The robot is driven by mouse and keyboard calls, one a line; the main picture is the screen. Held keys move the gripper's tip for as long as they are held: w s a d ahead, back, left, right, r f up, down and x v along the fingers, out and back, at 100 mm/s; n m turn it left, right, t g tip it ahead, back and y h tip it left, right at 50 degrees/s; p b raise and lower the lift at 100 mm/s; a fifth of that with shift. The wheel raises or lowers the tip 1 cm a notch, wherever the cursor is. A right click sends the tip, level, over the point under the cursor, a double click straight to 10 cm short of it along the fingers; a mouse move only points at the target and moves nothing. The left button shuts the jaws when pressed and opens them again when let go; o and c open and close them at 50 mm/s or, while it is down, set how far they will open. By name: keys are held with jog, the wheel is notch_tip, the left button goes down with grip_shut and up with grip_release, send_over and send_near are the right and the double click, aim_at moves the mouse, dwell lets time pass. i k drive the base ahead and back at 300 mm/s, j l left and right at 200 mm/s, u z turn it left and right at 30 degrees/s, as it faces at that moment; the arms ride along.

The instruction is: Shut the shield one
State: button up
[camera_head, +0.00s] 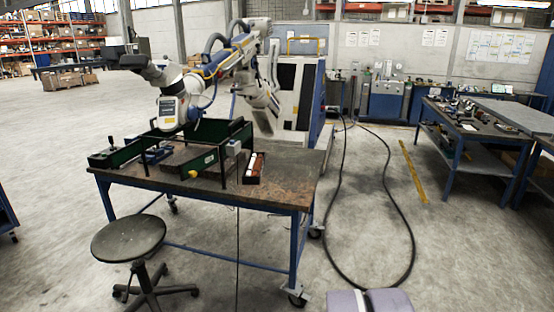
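No part is marked as shield one, and I cannot tell which part it is. Dark green panels (200,164) stand in black frames on the brown workbench (283,187), around an area open at the top. A second green panel (128,152) is on the left side and another (213,130) is at the back. I cannot tell the panels' hinge positions. My gripper is not recognisable in view.
A black stool (129,239) stands before the bench. A dark cable (386,185) loops over the floor at right. A small box of red and white items (254,168) sits on the bench. More benches (471,122) stand at right. A pale purple object (370,300) shows at the bottom edge.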

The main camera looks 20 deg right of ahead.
aim_at(190, 167)
jog(key=i+j+z, duration=0.25)
jog(key=i+z, duration=0.15)
jog(key=i, duration=0.3)
jog(key=i+j+z, duration=0.35)
jog(key=i, duration=0.35)
jog(key=i+j+z, duration=0.4)
jog(key=i+j, duration=0.2)
jog(key=j, duration=0.1)
